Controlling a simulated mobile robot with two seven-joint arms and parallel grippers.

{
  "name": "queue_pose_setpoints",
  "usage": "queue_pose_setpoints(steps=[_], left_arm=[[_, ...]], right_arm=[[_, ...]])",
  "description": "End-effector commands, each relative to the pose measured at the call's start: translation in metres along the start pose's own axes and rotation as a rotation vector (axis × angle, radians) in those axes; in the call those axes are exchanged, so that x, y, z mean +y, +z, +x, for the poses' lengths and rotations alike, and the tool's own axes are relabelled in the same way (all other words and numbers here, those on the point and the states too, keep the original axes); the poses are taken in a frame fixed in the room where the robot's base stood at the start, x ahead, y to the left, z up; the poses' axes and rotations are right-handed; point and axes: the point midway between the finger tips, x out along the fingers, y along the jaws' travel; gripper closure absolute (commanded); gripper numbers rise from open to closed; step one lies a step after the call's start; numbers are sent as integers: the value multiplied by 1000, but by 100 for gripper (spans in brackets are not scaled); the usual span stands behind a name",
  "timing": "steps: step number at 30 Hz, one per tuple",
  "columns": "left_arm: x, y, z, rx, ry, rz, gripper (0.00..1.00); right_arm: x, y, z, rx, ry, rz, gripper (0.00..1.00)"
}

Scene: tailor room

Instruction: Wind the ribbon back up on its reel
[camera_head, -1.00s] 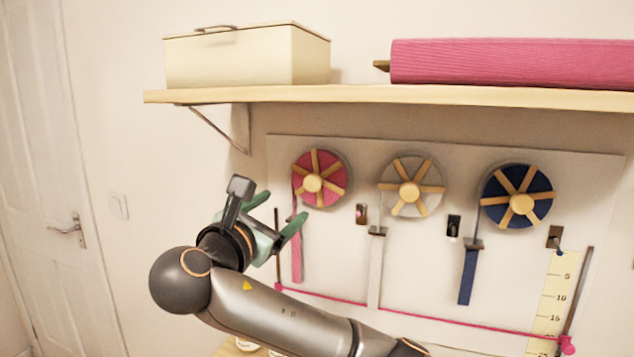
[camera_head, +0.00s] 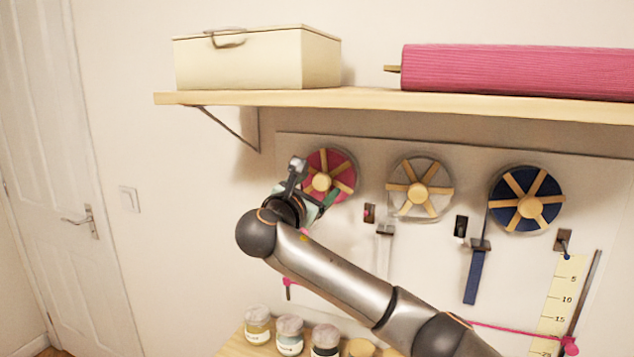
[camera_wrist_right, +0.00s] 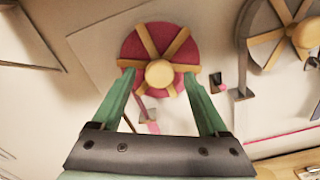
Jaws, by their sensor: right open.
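The pink ribbon reel (camera_head: 341,164), with wooden spokes and a round hub, is on the wall board at left; it also shows in the right wrist view (camera_wrist_right: 139,47). A grey-white reel (camera_head: 433,179) and a navy reel (camera_head: 543,208) are to its right, and the navy ribbon (camera_head: 474,277) hangs down. My right gripper (camera_head: 322,190) is at the pink reel. In the wrist view its open green fingers (camera_wrist_right: 160,80) flank the lower part of the reel, around or in front of the hub; contact is unclear. My left gripper is out of view.
A wooden shelf (camera_head: 360,98) above holds a cream box (camera_head: 240,62) and a pink fabric roll (camera_head: 520,70). Several jars (camera_head: 290,335) stand below on a wooden surface. A pink cord (camera_head: 500,329) runs low across the board, near a yellow measuring tape (camera_head: 560,300).

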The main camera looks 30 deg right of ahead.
Motion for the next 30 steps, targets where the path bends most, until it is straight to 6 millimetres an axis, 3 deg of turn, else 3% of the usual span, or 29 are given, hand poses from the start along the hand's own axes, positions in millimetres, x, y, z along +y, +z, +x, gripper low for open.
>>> queue_pose_setpoints(steps=[10, 30], left_arm=[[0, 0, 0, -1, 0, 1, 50], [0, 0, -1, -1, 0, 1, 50]], right_arm=[[0, 0, 4, 1, -1, 1, 25], [0, 0, 3, 1, -1, 0, 100]])
